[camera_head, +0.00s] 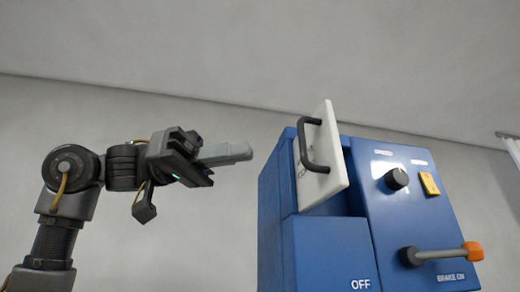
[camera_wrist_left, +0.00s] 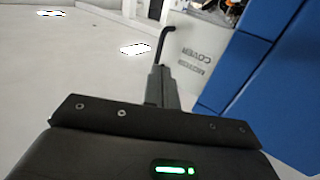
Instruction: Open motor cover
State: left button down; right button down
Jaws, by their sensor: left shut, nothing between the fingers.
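The motor cover (camera_head: 337,155) is a white panel with a black handle (camera_head: 303,147), at the top of a blue machine (camera_head: 325,250). It stands tilted up from the machine's top, its handle facing my left arm. In the left wrist view the white cover (camera_wrist_left: 205,48) shows its lettering, with the black handle (camera_wrist_left: 165,42) just beyond my fingers. Some parts inside the machine show behind it. My left gripper (camera_head: 242,152) is shut and empty, left of the handle and seemingly apart from it. It also shows in the left wrist view (camera_wrist_left: 162,82). My right gripper is not in view.
The machine's right panel has a black knob (camera_head: 396,179), a yellow switch (camera_head: 429,184) and a lever with an orange end (camera_head: 472,251) marked BRAKE ON. OFF is lettered on the lower front. Free space lies left of the machine, before a grey wall (camera_head: 225,100).

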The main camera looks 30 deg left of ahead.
pick_arm(q)
jog(key=s+a, duration=0.1)
jog(key=a, duration=0.6)
jog(key=shift+s+a+p, duration=0.25)
jog(key=shift+s+p, duration=0.05)
jog(key=shift+p, duration=0.1)
jog(key=shift+w+d, duration=0.1)
